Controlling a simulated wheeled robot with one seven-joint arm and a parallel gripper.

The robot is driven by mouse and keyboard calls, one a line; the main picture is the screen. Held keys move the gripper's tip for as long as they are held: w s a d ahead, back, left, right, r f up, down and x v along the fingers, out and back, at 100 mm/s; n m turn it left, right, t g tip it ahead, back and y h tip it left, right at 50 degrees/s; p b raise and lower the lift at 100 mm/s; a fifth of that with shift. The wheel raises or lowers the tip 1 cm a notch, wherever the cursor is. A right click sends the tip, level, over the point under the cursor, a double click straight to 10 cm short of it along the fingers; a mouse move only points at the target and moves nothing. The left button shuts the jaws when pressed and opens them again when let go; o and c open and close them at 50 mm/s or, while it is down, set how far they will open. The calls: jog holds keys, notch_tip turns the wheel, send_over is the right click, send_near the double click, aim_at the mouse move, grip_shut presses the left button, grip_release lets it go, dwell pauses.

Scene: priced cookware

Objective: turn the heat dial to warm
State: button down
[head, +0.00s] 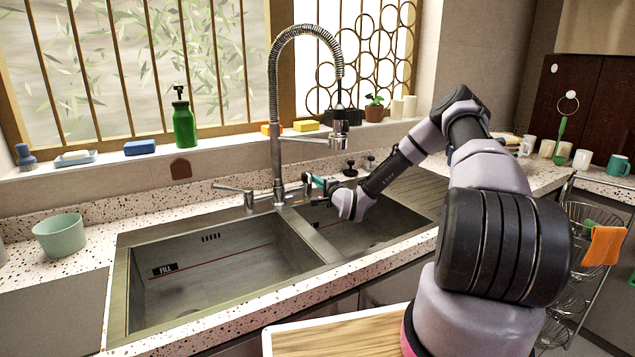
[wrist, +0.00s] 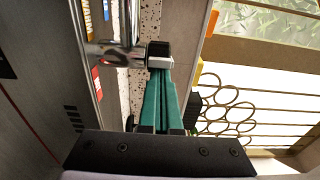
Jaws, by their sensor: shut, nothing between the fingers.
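What looks like the heat dial is a black knob with a pale collar (wrist: 160,50), at the end of a chrome stub from the faucet (wrist: 112,52). In the head view the dial (head: 307,178) sits on the right side of the faucet base. My gripper (wrist: 160,75) has its teal fingers together, with their tips right at the dial's collar; I cannot tell if they touch. In the head view my gripper (head: 319,182) is small beside the faucet. A red label (wrist: 97,80) and a blue label (wrist: 107,10) show near the stub, their lettering unreadable.
The double sink's left basin (head: 215,265) lies below, with a divider by the faucet. A chrome lever (head: 232,188) sticks out left of the faucet. The tall spring spout (head: 277,110) rises close to my gripper. A green bottle (head: 184,122) stands on the sill.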

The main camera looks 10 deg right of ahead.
jog(key=shift+s+a+m+h, duration=0.15)
jog(key=shift+m+h, duration=0.2)
jog(key=shift+h, duration=0.2)
jog(key=shift+s+a+m+h, duration=0.15)
jog(key=shift+m+h, duration=0.2)
jog(key=shift+h, duration=0.2)
jog(key=shift+a, duration=0.45)
dwell(0.6)
jog(key=shift+s+a, duration=0.1)
jog(key=shift+a, duration=0.5)
dwell(0.5)
